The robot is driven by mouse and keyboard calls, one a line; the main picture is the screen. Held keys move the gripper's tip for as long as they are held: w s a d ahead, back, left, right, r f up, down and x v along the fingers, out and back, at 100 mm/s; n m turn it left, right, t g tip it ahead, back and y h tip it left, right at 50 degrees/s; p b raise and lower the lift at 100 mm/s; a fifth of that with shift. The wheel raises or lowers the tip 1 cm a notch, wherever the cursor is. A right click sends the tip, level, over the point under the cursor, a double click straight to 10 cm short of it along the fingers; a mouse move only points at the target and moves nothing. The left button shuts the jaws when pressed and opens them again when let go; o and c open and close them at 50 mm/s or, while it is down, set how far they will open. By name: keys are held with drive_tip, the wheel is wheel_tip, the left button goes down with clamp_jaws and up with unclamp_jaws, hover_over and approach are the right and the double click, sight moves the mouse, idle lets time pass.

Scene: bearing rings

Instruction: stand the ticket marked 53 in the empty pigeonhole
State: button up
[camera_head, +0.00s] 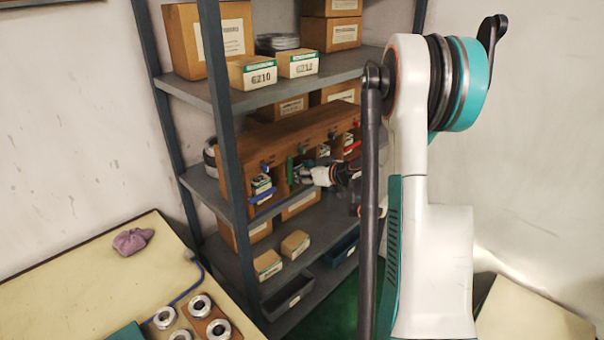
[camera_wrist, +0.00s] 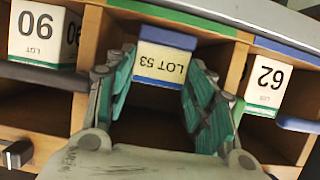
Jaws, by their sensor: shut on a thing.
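The ticket marked 53 (camera_wrist: 165,66), a cream block with a blue band, is between the two fingers of my gripper (camera_wrist: 163,85) in the wrist view. My gripper is shut on it. The ticket is at the middle pigeonhole (camera_wrist: 150,131), which has a green edge strip and shows no other ticket. I cannot tell how deep it is or whether it touches the floor of the hole. In the head view my gripper (camera_head: 310,174) is at the front of the wooden pigeonhole rack (camera_head: 290,136), and the ticket is hard to make out there.
Neighbouring holes hold other white tickets, on the left (camera_wrist: 40,32) and right (camera_wrist: 266,84). Wooden dividers (camera_wrist: 238,68) stand close beside my fingers. Cartons (camera_head: 252,74) fill the shelf above. A table (camera_head: 70,285) with metal rings (camera_head: 200,305) stands at the lower left.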

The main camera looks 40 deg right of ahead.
drive_tip(key=shift+f, duration=0.15)
drive_tip(key=o, duration=0.9)
drive_tip(key=shift+r, duration=0.25)
drive_tip(key=p+v, duration=0.3)
drive_tip(key=v, duration=0.9)
drive_tip(key=shift+f, duration=0.1)
